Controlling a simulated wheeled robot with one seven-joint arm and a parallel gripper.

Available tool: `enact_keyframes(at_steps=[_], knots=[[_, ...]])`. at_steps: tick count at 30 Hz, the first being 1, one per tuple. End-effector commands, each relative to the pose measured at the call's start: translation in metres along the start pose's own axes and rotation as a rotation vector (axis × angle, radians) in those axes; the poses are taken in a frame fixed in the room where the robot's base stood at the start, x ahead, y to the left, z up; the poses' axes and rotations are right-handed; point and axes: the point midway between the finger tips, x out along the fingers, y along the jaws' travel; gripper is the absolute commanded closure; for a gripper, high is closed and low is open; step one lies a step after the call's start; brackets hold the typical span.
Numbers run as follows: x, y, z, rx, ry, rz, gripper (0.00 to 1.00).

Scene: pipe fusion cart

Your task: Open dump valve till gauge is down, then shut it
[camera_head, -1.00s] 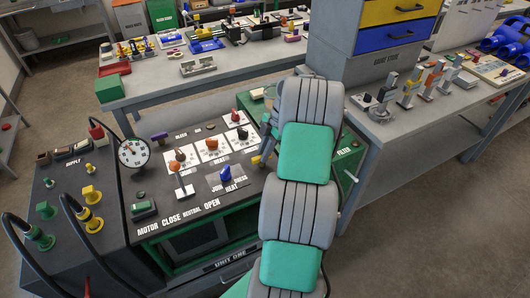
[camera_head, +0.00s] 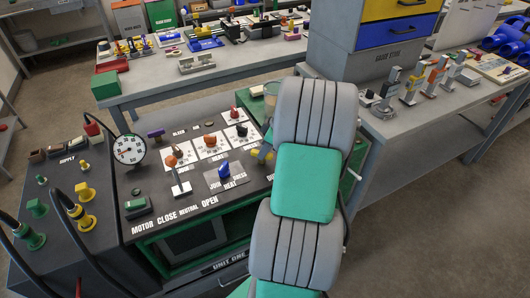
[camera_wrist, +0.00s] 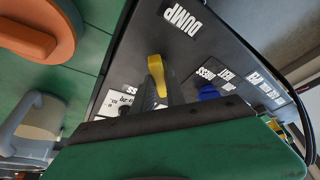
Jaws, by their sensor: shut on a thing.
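The yellow dump valve handle (camera_wrist: 157,72) stands beside the white DUMP label (camera_wrist: 182,20) on the dark panel in the wrist view. My gripper (camera_wrist: 158,92) has its dark fingers closed around the handle's lower part. In the head view a yellow handle (camera_head: 262,155) shows at the left edge of my arm, and my arm hides the gripper there. The round white pressure gauge (camera_head: 129,149) stands at the panel's left end. Its needle is too small to read surely.
The control panel also carries an orange-knobbed lever (camera_head: 174,166), a blue knob (camera_head: 222,169) and a red knob (camera_head: 234,112). Black hoses (camera_head: 68,205) arch at the left. The grey cabinet with drawers (camera_head: 340,55) stands close behind my arm.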

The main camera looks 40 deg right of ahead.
Motion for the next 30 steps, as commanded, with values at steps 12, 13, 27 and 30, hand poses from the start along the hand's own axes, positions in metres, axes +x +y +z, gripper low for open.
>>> enact_keyframes(at_steps=[12,13,27,30], knots=[[-0.002,0.0002,-0.0022,0.358,0.006,0.163,1.0],[-0.0019,0.0003,-0.0023,0.383,0.006,0.173,1.0],[-0.0027,-0.001,-0.0036,0.653,0.01,0.282,1.0],[-0.0031,-0.0008,-0.0034,0.678,0.01,0.293,1.0]])
